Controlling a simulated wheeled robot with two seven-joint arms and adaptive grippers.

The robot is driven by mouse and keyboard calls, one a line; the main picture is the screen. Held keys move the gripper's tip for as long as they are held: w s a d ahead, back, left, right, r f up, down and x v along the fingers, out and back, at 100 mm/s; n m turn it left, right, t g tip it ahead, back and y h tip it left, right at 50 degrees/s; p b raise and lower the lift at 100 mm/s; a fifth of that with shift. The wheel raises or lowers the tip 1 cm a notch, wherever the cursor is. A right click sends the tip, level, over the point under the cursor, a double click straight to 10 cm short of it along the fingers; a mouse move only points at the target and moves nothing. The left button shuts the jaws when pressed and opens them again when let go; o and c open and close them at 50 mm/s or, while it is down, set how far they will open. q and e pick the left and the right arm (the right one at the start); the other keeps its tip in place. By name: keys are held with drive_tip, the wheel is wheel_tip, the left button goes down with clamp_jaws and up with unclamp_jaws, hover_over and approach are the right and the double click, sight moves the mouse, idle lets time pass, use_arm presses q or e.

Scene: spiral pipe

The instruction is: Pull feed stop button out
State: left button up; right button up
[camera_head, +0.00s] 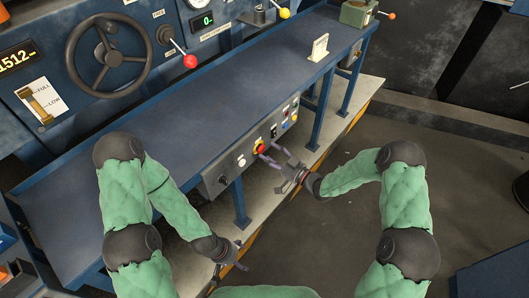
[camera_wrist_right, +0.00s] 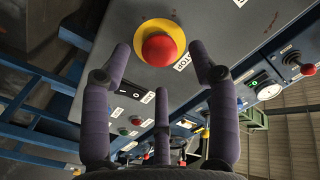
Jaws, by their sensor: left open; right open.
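The feed stop button is a red mushroom button (camera_head: 261,148) on a yellow ring, on the grey control panel at the front of the blue bench. In the right wrist view the red button (camera_wrist_right: 159,49) is large and upper centre, with a partly hidden label beside it. My right gripper (camera_head: 272,156) is at the panel, open, its fingers on either side of the button. In the right wrist view the open right gripper (camera_wrist_right: 158,62) has purple fingers around the button, with no clear contact. My left gripper (camera_head: 234,262) is open and empty, low and away from the panel.
The control panel (camera_head: 218,172) carries other knobs and buttons near the red one. The blue bench (camera_head: 190,105) has a handwheel (camera_head: 107,55) and a red-knobbed lever (camera_head: 190,61) behind it. A bench leg (camera_head: 240,205) stands below the panel.

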sight(263, 150)
drive_tip(key=shift+x, duration=1.6)
